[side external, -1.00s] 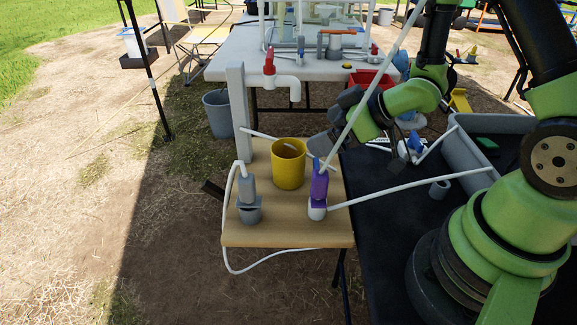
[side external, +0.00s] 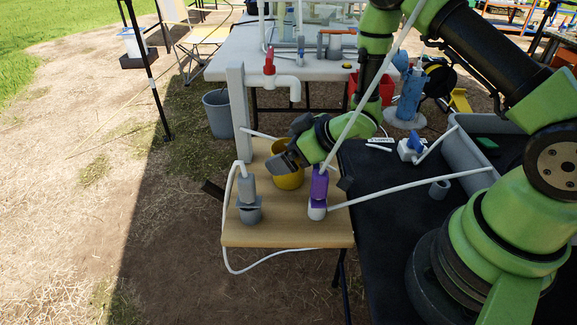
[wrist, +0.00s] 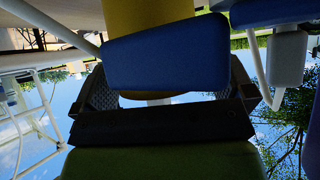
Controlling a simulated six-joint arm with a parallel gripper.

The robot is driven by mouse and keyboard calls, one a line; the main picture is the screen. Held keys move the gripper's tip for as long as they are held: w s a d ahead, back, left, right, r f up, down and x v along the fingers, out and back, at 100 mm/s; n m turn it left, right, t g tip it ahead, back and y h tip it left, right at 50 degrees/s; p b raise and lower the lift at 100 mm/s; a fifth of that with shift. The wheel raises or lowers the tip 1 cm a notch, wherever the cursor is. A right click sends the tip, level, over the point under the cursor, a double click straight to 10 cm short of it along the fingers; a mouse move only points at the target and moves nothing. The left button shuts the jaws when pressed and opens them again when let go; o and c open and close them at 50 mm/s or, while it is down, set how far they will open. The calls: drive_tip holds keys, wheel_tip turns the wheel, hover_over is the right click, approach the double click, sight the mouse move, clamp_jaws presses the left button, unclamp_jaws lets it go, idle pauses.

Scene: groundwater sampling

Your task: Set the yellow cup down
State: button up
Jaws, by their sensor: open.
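The yellow cup (side external: 290,181) stands upright on the wooden board, partly hidden behind my gripper. My gripper (side external: 284,160) is in front of the cup's upper part in the side view. Whether it touches the cup cannot be told. In the wrist view, the jaws (wrist: 170,92) are spread apart, and yellow of the cup (wrist: 150,14) shows at the top edge. A dark blue slab (wrist: 167,50) covers much of the middle there and hides what lies behind it.
On the wooden board (side external: 275,231), a grey fitting with a white hose (side external: 249,200) stands left of the cup, and a purple-and-white fitting (side external: 319,190) stands close to its right. A white post (side external: 238,110) rises at the back left. The board's front is clear.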

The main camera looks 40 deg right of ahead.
drive_tip(key=c, duration=1.1)
drive_tip(key=shift+o, duration=0.2)
wheel_tip(320, 180, up, 18)
drive_tip(key=s+d+f, duration=0.9)
drive_tip(key=d+f, duration=0.1)
drive_tip(key=d, duration=0.1)
drive_tip(key=shift+w+r+x, duration=0.25)
drive_tip(key=shift+r+x, duration=0.05)
drive_tip(key=shift+x, duration=2.35)
drive_tip(key=shift+w+r+x, duration=0.2)
drive_tip(key=shift+r+x, duration=0.1)
drive_tip(key=shift+x, duration=2.3)
drive_tip(key=shift+w+r+x, duration=0.25)
drive_tip(key=shift+x, duration=2.4)
